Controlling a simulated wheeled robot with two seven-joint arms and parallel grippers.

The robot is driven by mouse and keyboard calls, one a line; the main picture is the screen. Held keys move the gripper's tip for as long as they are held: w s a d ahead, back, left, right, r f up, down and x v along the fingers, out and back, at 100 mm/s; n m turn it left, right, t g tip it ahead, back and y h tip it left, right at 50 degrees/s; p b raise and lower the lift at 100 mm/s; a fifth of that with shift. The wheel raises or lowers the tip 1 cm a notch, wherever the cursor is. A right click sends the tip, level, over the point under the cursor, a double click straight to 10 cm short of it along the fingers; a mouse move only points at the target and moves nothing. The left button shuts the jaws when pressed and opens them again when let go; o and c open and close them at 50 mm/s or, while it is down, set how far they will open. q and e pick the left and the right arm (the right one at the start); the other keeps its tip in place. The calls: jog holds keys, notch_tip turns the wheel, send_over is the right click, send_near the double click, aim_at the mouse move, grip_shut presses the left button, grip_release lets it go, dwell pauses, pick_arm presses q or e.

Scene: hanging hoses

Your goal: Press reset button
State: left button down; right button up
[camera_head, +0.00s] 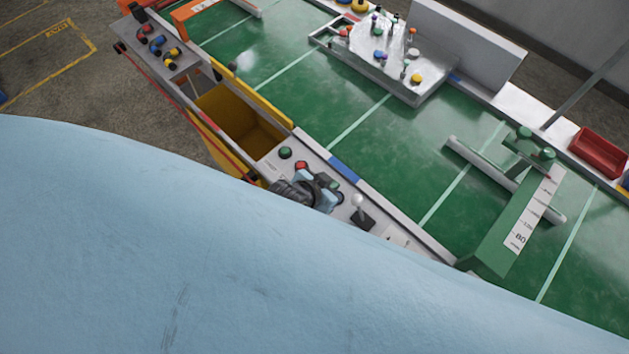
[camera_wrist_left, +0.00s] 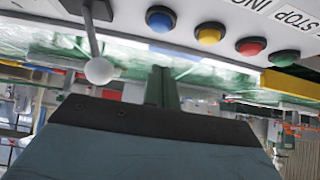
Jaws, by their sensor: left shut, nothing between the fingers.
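A control panel (camera_head: 386,226) at the table's near edge carries a row of buttons. In the head view I see a green button (camera_head: 285,153) and a red button (camera_head: 301,166). My left gripper (camera_head: 318,188) is over the panel, shut and empty, between the red button and a white-knobbed lever (camera_head: 357,200), and hides part of the row. The left wrist view shows the blue button (camera_wrist_left: 161,19), yellow button (camera_wrist_left: 210,33), red button (camera_wrist_left: 251,46) and green button (camera_wrist_left: 284,51). I cannot read a reset label or tell any contact. My right gripper is out of view.
The white-knobbed lever also shows in the left wrist view (camera_wrist_left: 99,70), left of the buttons. A yellow bin (camera_head: 240,115) sits beside the panel. A green bracket (camera_head: 515,225) and a metal fixture tray (camera_head: 425,95) stand on the green table (camera_head: 405,135).

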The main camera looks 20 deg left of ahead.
pick_arm(q)
jog(key=v, duration=0.8)
jog(key=shift+s+r+p, duration=0.15)
jog(key=shift+r+p, duration=0.05)
jog(key=shift+p, duration=0.25)
jog(key=shift+a, duration=0.1)
